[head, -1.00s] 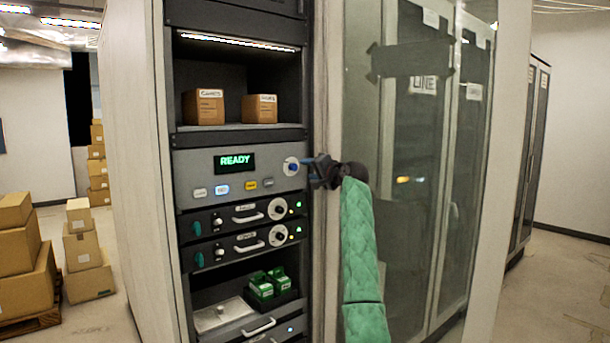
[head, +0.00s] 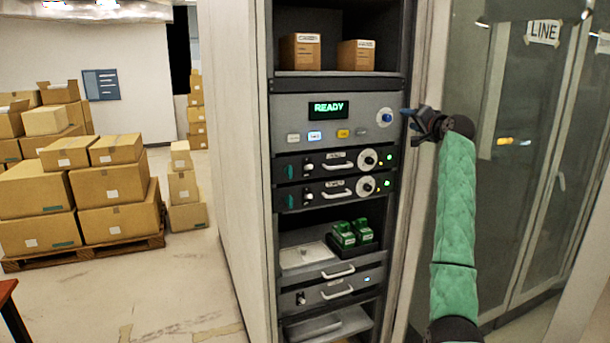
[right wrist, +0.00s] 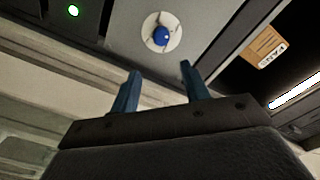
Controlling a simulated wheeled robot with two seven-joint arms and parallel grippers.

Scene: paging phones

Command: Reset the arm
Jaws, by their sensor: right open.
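My right arm has a green quilted sleeve, and its gripper (head: 408,118) is in front of the right edge of the rack in the head view. In the right wrist view its two blue fingers (right wrist: 160,88) are apart with nothing between them. A round blue knob (head: 386,117) on a pale disc sits on the grey panel just left of the fingertips. The knob also shows in the right wrist view (right wrist: 161,36), beyond the fingers and apart from them. My left gripper is out of view.
The grey panel (head: 290,107) has a green READY display (head: 328,110) and several buttons. Below are two dark drawer units and two green devices (head: 352,233) on a shelf. Two small boxes (head: 301,52) stand above. A glass door (head: 520,160) is on the right. Stacked cartons (head: 115,195) stand left.

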